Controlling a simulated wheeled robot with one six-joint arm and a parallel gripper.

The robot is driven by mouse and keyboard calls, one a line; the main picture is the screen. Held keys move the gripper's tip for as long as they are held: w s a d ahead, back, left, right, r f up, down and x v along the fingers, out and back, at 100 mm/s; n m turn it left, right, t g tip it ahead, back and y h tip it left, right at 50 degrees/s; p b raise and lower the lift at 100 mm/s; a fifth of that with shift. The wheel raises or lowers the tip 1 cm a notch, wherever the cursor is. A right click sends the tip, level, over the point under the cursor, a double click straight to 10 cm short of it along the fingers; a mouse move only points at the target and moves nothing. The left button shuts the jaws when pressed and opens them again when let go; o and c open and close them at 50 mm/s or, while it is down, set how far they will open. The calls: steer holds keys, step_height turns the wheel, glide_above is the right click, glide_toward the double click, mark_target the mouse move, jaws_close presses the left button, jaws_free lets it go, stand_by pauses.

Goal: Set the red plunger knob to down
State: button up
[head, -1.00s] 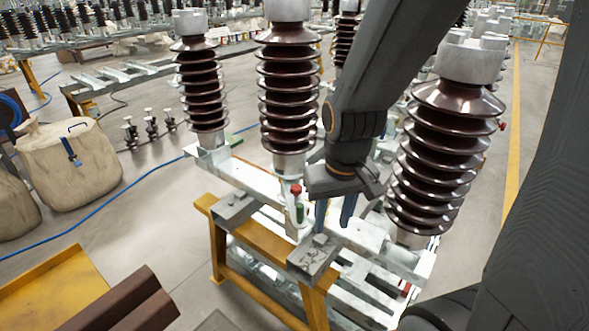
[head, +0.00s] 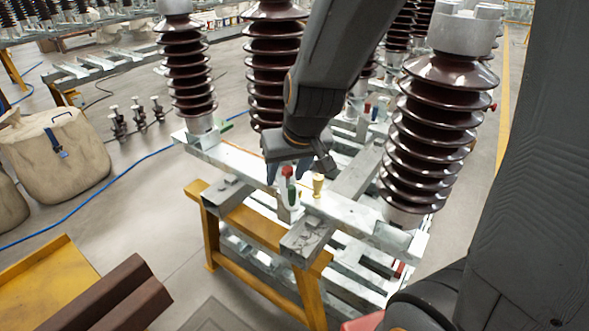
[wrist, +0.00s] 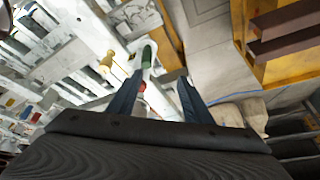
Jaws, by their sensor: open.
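The red plunger knob (head: 287,171) sits on top of a small pale fitting with a green part (head: 291,192), on the near side of the white steel beam. My gripper (head: 287,177) is open, with its dark blue-grey fingers pointing down on either side of the knob in the head view. In the wrist view my gripper (wrist: 159,76) is also open. There the red knob (wrist: 142,87) shows between the fingers, close to the left one, with the green part (wrist: 147,52) beyond it. I cannot tell whether a finger touches the knob.
A brass-coloured knob (head: 318,183) stands on the beam just right of the fitting. Tall brown ribbed insulators (head: 429,135) rise on both sides and behind my arm. A yellow stand (head: 255,222) supports the beam.

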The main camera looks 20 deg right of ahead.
mark_target(283, 173)
steer(key=w+a+r+m+t+h+b, duration=0.1)
steer(key=w+a+r+t+h+b, duration=0.2)
steer(key=w, duration=0.5)
steer(key=w+a+r+t+h+b, duration=0.2)
steer(key=w+a+r+t+b, duration=0.3)
steer(key=w, duration=0.4)
steer(key=s+d+f+m+g+h+b, duration=0.1)
steer(key=s+d+f+m+h+b, duration=0.1)
steer(key=s+f+m+h+b, duration=0.1)
steer(key=s+d+f+m+g+h+b, duration=0.2)
steer(key=d+f+m+h+b, duration=0.1)
steer(key=f, duration=0.4)
steer(key=s+d+f+m+g+h+b, duration=0.2)
steer(key=s+d+f+m+h+b, duration=0.1)
steer(key=f+m+h+b, duration=0.2)
steer(key=shift+s+m+h+b, duration=0.35)
steer(key=shift+m+h, duration=0.35)
steer(key=shift+m, duration=0.3)
steer(key=x, duration=0.7)
steer(key=shift+d, duration=0.1)
steer(key=shift+c, duration=0.4)
jaws_close()
